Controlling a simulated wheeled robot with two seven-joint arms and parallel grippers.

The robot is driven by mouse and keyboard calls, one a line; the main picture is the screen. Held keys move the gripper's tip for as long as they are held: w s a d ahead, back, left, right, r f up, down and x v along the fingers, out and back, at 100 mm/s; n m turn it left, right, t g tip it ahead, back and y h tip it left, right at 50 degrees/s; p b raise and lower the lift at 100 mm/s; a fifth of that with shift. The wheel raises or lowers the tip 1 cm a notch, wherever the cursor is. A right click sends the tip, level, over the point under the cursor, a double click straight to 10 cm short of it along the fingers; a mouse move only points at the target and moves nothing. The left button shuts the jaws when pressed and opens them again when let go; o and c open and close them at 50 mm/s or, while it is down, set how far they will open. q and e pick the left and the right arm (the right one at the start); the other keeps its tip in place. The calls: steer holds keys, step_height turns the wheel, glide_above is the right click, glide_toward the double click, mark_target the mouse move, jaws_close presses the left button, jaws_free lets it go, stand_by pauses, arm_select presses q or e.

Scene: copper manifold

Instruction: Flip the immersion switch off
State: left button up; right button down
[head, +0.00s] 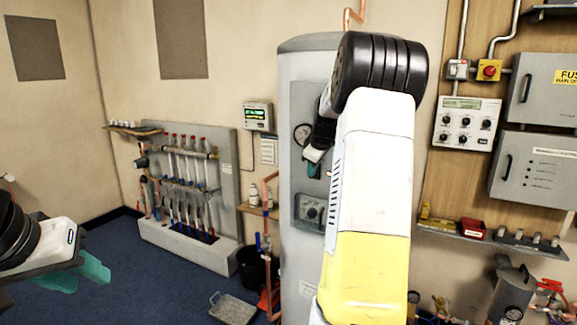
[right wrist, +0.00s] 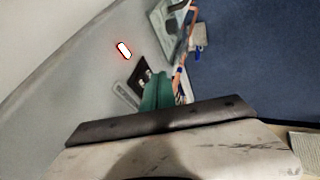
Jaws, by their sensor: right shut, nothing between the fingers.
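The immersion switch appears to be the small dark plate with pale parts (right wrist: 142,76) on the grey cylinder (head: 297,210), seen in the right wrist view. A glowing white lamp with a red edge (right wrist: 124,50) is near it. My right gripper (head: 314,166) is shut and empty at the cylinder's front. Its green fingers (right wrist: 158,92) are right by the dark plate and partly cover it; I cannot tell whether they touch it. In the head view the switch is hidden or too small to tell. My left gripper (head: 78,276) is open and empty at the lower left.
A control panel (head: 466,123) and grey boxes hang on the right wall.

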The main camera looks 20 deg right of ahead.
steer(key=shift+w+d+f, duration=0.1)
steer(key=shift+w+d, duration=0.4)
steer(key=shift+d+f+t+h, duration=0.1)
steer(key=shift+d+t+h, duration=0.1)
steer(key=shift+t+h, duration=0.1)
steer(key=shift+w, duration=0.1)
steer(key=shift+d+r, duration=0.1)
steer(key=shift+r, duration=0.9)
